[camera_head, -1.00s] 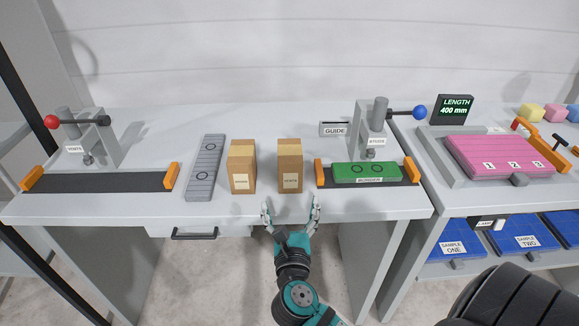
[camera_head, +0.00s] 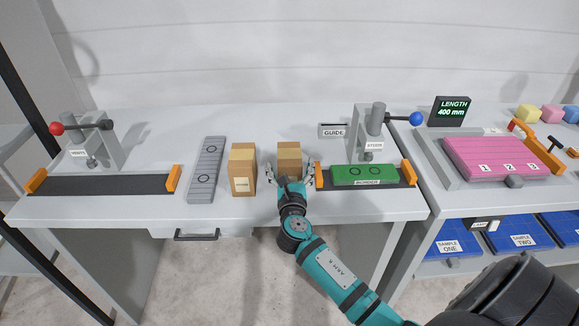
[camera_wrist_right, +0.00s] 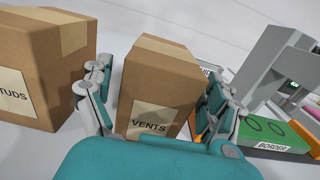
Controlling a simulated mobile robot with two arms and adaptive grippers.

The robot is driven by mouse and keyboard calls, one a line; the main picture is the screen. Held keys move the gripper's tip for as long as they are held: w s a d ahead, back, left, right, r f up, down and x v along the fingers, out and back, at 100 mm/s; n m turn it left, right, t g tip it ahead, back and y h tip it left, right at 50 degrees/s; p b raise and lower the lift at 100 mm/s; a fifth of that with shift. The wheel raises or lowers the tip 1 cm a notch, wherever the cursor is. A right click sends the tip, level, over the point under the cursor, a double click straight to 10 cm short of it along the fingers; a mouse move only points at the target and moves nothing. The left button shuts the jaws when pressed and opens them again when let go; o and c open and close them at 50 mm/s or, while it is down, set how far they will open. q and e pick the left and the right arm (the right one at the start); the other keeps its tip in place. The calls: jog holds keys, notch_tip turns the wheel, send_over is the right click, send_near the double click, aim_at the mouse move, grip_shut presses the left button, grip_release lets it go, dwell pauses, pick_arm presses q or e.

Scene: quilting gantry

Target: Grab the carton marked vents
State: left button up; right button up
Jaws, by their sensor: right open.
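The carton marked VENTS (camera_wrist_right: 158,88) is a brown box with a tan tape strip, upright on the table. In the head view the carton (camera_head: 289,158) is partly hidden behind my right gripper (camera_head: 293,179). In the right wrist view the open fingers of my right gripper (camera_wrist_right: 155,108) stand on either side of the carton, one left and one right. A gap shows at the left finger; I cannot tell whether the right finger touches. The label faces the gripper. My left gripper is not in view.
A second carton, marked STUDS (camera_wrist_right: 38,68), stands close left of the left finger; it shows in the head view (camera_head: 243,170) too. A green BORDER block (camera_head: 364,174) lies right, between orange stops. A grey plate (camera_head: 205,170) lies further left.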

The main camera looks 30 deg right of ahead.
jog(key=shift+w+d, duration=0.35)
jog(key=shift+w, duration=0.25)
jog(key=c, duration=1.4)
